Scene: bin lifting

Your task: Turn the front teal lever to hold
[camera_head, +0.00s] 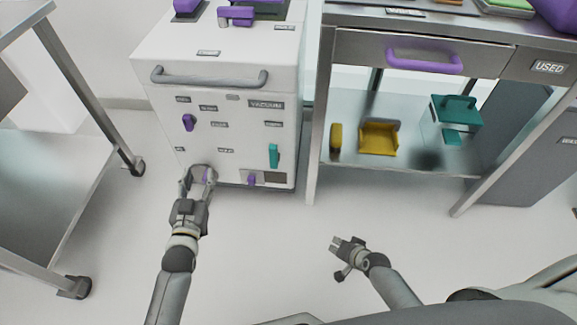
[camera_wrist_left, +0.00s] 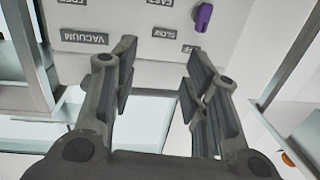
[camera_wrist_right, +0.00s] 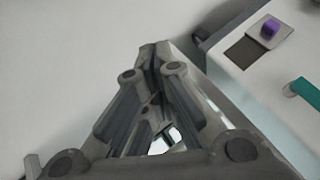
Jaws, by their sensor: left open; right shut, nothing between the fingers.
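The teal lever (camera_head: 273,156) stands upright on the right side of the white cabinet's (camera_head: 222,84) front. It also shows at the right edge of the right wrist view (camera_wrist_right: 306,93). My right gripper (camera_head: 338,246) is shut and empty over the floor, to the right of and below the teal lever in the head view.
The cabinet also has a purple knob (camera_head: 188,122), a small purple switch (camera_head: 252,180) and a grey handle (camera_head: 210,78). A steel table (camera_head: 318,120) stands to the right, with yellow and teal items on its shelf. A cart (camera_head: 60,190) stands at left. Open floor lies between.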

